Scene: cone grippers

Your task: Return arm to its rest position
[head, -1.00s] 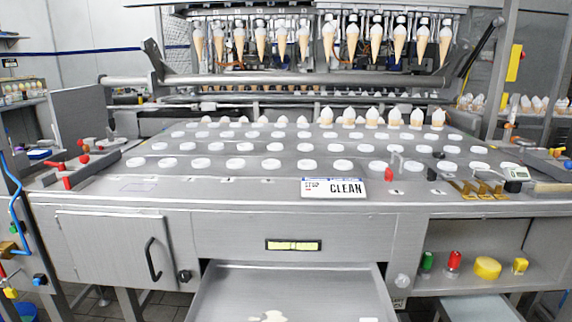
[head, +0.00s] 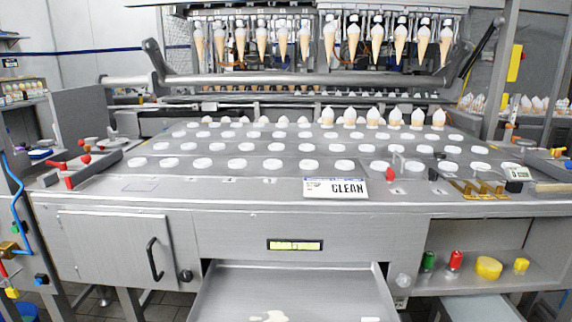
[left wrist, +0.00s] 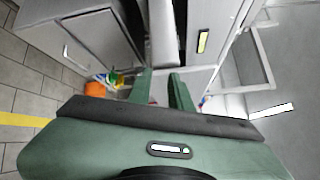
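My left gripper (left wrist: 160,80) shows in the left wrist view. Its two green fingers stand apart with a gap between them, and nothing is seen held there. It points toward the grey front of the machine (left wrist: 75,30). Neither gripper shows in the head view, and my right gripper is in no view.
The grey machine table (head: 250,187) fills the head view, with white discs, upright cones and a CLEAN sign (head: 335,188). Its drawer (head: 215,295) is pulled out toward me. A shelf at right holds coloured items. Orange and green items (left wrist: 97,88) lie low in the wrist view, beside tiled floor.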

